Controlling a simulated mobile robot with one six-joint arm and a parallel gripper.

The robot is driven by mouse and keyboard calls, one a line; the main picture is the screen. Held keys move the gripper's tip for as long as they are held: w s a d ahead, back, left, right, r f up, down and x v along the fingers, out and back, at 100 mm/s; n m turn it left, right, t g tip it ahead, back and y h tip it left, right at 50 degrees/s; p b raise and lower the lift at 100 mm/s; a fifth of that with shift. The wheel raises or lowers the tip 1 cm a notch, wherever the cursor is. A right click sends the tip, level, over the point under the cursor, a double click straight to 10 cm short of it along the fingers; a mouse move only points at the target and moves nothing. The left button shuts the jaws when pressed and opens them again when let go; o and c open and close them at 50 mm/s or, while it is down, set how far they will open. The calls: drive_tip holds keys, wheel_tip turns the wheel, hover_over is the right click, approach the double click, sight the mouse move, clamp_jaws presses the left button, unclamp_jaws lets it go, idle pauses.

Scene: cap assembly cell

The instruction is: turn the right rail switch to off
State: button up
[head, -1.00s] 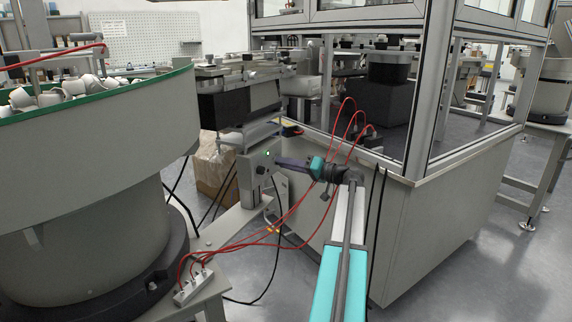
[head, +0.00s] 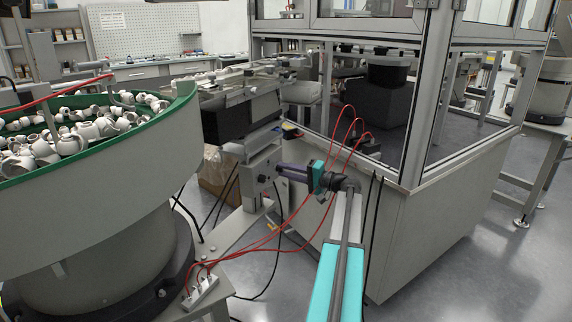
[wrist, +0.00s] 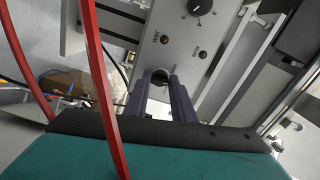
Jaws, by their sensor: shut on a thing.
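My gripper (wrist: 161,88) has its two purple fingers shut on a black round switch knob (wrist: 160,76) on the grey control panel (wrist: 172,58). The fingers hide most of the knob, so I cannot see where its pointer stands. A small red lamp (wrist: 164,39) and a small dark green lamp (wrist: 202,54) sit on the panel beyond the knob. In the head view my gripper (head: 280,171) reaches left to the panel (head: 256,187), below the rail unit.
A second black dial (wrist: 199,6) is farther along the panel. Red cables (wrist: 98,80) cross close in front of the wrist camera. A large bowl feeder (head: 110,190) with white parts stands left. A glass-walled cell (head: 430,220) stands right.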

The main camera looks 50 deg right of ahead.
drive_tip(key=shift+a+m+p, duration=0.1)
drive_tip(key=shift+m+p, duration=0.9)
drive_tip(key=shift+p, duration=0.05)
drive_tip(key=o, duration=1.1)
drive_tip(key=shift+c, duration=0.2)
drive_tip(key=shift+s, duration=0.15)
drive_tip(key=s+d+p, duration=0.1)
drive_tip(key=s+d, duration=0.1)
drive_tip(key=s, duration=1.1)
drive_tip(key=shift+s+d, duration=0.2)
drive_tip(key=shift+d, duration=0.1)
